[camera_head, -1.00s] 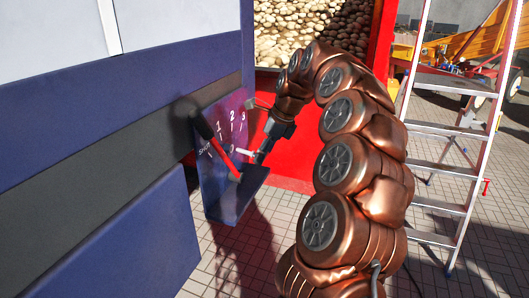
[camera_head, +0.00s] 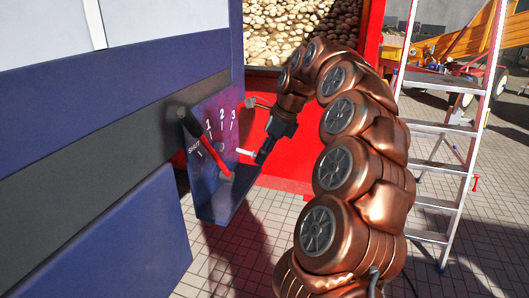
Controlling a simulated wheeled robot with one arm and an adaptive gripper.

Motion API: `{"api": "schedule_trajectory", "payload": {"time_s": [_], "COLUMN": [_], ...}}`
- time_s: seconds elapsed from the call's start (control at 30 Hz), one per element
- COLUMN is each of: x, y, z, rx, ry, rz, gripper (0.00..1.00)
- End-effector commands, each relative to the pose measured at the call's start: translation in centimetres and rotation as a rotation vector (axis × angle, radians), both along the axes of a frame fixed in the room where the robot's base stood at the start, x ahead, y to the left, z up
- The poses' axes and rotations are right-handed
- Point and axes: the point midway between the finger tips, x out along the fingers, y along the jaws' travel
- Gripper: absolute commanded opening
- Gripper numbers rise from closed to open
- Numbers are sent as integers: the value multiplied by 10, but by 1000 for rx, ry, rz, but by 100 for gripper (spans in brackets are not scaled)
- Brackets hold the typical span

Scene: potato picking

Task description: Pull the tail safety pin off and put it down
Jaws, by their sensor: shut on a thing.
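The tail safety pin (camera_head: 244,152) is a short white rod beside the right edge of the dark blue lever panel (camera_head: 213,112). My gripper (camera_head: 258,158) is shut on its right end. The pin's left end lies close to the panel; I cannot tell whether it is clear of it. A red lever (camera_head: 211,159) with a black handle slants across the panel, which is marked SHUT, 1, 2 and 3. The gripper's fingertips are small and dark here, so the exact hold is hard to see.
A blue and grey body wall (camera_head: 90,160) fills the left. A red frame (camera_head: 285,178) around a heap of potatoes (camera_head: 300,32) stands behind my arm. A metal ladder (camera_head: 445,130) stands at the right. Paved floor (camera_head: 240,262) is open below the panel.

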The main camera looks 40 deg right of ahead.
Motion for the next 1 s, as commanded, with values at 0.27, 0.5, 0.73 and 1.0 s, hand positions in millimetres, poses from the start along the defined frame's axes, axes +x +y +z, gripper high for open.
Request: {"api": "schedule_trajectory", "payload": {"time_s": [0.27, 0.5, 0.73, 1.0], "x": [-13, -24, -25, -30], "y": [-8, -15, -15, -19], "z": [-2, -1, 0, -1], "rx": [1, 0, 0, 0], "ry": [1, -1, 0, -1], "rz": [-3, -1, -1, -3], "gripper": [34, 34, 34, 34]}}
